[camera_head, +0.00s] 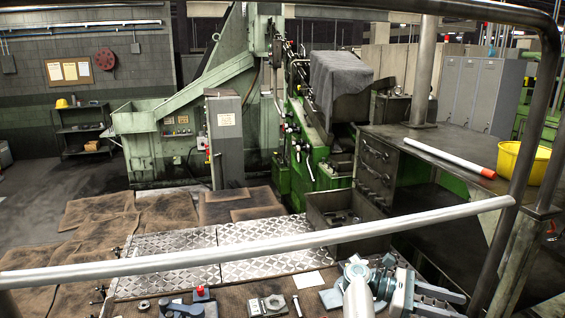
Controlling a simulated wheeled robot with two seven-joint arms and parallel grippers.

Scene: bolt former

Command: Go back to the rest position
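A grey jointed metal piece with a pale cylinder (358,298) and dark bars (440,290) stands at the bottom, right of the middle. No gripper fingers are seen holding anything.
A grey handrail (260,248) crosses in front, with a dark post and rail at right. Below lie a bolt (297,305), a block with a ring (268,305) and a red-knobbed part (201,293). A yellow bucket (523,162) and white-red tube (447,157) sit on the right bench.

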